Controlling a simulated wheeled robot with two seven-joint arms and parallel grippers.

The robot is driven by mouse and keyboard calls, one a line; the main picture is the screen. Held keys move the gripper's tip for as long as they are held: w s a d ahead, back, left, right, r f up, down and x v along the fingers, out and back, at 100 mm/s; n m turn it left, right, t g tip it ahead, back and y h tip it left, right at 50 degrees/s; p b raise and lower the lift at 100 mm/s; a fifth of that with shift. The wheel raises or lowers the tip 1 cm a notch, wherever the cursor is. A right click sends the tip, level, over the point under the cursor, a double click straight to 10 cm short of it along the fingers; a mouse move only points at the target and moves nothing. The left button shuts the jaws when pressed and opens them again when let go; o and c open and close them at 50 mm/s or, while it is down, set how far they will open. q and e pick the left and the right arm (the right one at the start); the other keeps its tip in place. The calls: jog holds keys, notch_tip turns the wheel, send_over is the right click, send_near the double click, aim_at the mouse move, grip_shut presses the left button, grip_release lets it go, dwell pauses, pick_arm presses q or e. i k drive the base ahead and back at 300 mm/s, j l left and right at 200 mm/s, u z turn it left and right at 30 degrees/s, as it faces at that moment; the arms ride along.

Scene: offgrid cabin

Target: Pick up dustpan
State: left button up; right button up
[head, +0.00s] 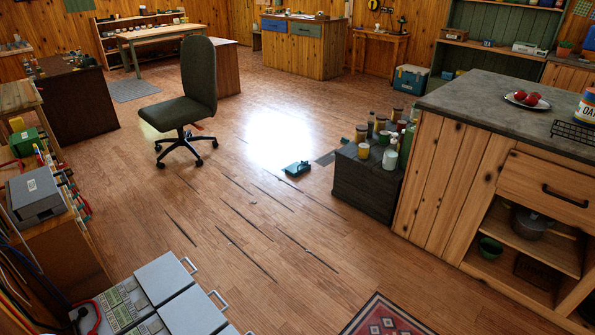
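A small teal object that looks like the dustpan (296,168) lies on the wooden floor near the middle of the head view. It is just left of a dark crate and at the edge of a bright patch of light. It is far off and small, so its handle and exact shape are hard to make out. Neither of my grippers shows in the head view.
A dark crate (364,190) with jars and bottles stands right of the teal object, beside a wooden island (450,190). An office chair (190,100) stands to the left. Grey boxes (165,280) and a patterned rug (385,318) are nearer. The floor between is open, with dark streaks.

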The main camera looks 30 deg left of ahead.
aim_at(295, 169)
jog(key=i+l+z, duration=0.15)
jog(key=i, duration=0.3)
jog(key=i+l+z, duration=0.15)
jog(key=i+l, duration=0.15)
jog(key=i+u, duration=0.4)
jog(key=i, duration=0.15)
jog(key=i+l+u, duration=0.1)
jog(key=i+u, duration=0.3)
jog(key=i, duration=0.15)
jog(key=i+l+u, duration=0.3)
jog(key=i+u, duration=0.15)
jog(key=i+j+u, duration=0.2)
jog(key=i+u, duration=0.6)
jog(key=i, duration=0.25)
jog(key=i+l+u, duration=0.15)
jog(key=i+u, duration=0.25)
jog(key=i, duration=0.15)
